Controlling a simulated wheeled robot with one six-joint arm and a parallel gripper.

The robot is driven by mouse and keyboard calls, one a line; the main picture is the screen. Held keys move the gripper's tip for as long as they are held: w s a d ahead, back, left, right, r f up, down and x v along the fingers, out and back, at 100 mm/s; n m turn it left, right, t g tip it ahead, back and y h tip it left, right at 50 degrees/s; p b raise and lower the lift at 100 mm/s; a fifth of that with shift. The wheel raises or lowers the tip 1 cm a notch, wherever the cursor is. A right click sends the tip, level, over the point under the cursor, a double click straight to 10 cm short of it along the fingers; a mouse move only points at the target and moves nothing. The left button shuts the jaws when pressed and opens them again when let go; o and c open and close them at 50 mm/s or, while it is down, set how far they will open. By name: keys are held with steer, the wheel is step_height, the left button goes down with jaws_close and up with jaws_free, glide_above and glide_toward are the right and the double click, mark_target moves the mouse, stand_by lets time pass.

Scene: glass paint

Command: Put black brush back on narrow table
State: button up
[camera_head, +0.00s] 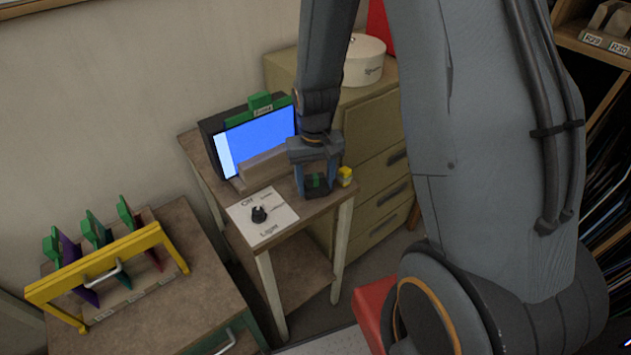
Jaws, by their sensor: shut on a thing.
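My gripper (315,181) points down over the right part of the narrow wooden table (310,208). It is shut on a small dark block with a green part, which looks like the black brush (317,190). The fingers stand on both sides of the brush and partly hide it. The brush is at or just above the tabletop; I cannot tell if it touches. A small yellow item (345,175) stands close to the right of my gripper.
A blue screen (258,140) and a panel with a black knob (262,216) occupy the table's left part. A drawer cabinet (375,135) with a round white box (364,60) stands behind. A yellow rack (105,262) with coloured panels sits on the left table.

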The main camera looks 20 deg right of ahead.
mark_target(316, 178)
steer(key=o, duration=1.2)
steer(key=shift+r, duration=0.1)
step_height(316, 178, up, 12)
steer(key=b, duration=0.3)
steer(key=shift+f, duration=0.25)
steer(key=shift+s+r, duration=0.15)
steer(key=shift+s, duration=0.1)
steer(key=shift+n+t, duration=0.4)
steer(key=shift+t, duration=0.5)
steer(key=s, duration=0.8)
steer(key=shift+s+f, duration=0.3)
steer(key=shift+f, duration=0.05)
